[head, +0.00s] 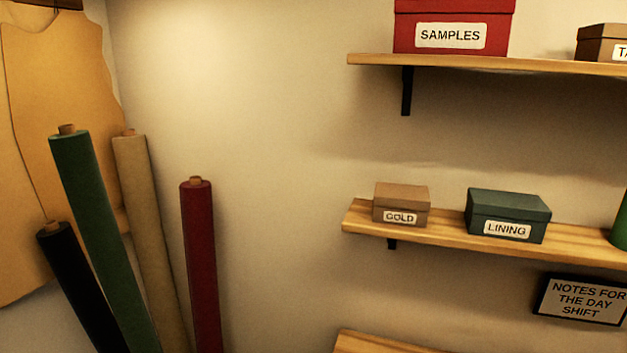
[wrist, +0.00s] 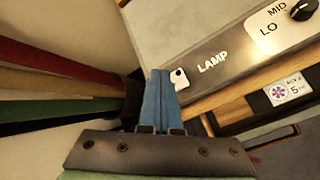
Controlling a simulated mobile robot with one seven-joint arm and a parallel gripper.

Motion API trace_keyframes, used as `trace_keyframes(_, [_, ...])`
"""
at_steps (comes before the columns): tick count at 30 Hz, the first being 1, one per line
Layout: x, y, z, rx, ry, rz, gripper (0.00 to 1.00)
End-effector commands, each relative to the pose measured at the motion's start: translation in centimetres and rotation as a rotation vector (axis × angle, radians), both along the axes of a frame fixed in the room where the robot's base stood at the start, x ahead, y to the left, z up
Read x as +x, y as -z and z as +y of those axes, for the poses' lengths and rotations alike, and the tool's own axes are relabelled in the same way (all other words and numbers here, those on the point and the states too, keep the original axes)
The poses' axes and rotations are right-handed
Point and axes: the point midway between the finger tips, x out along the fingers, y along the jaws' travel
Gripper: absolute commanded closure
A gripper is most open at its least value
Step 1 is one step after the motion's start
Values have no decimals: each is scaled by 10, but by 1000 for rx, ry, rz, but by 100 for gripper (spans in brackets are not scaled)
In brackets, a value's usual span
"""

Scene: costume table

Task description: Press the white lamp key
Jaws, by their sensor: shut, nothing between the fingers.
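In the wrist view, the white lamp key (wrist: 180,78) is a small pale piece with a dark mark. It sits on a dark panel (wrist: 235,62), left of the word LAMP. My gripper (wrist: 160,72) has two blue fingers pressed together with nothing between them. The fingertips are just left of the key in the picture, and the right finger is close to its edge. I cannot tell whether they touch it. The head view shows neither the key nor my gripper.
A dial (wrist: 303,9) with LO and MID marks is on the same panel. A wooden edge (wrist: 225,108) runs below it. Fabric rolls (head: 201,260) lean at the left in the head view. A shelf (head: 455,236) holds labelled boxes.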

Motion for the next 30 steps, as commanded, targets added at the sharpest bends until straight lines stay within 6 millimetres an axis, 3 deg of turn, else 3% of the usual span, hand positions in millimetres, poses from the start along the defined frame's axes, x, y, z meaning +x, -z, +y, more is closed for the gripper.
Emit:
trace_keyframes(3, [0,-18,0,0,0,0,100])
trace_keyframes(14, [0,-52,0,0,0,0,100])
trace_keyframes(25, [0,-53,0,0,0,0,100])
trace_keyframes(28, [11,-66,3,36,24,-37,100])
trace_keyframes(30, [27,-88,6,103,67,-98,100])
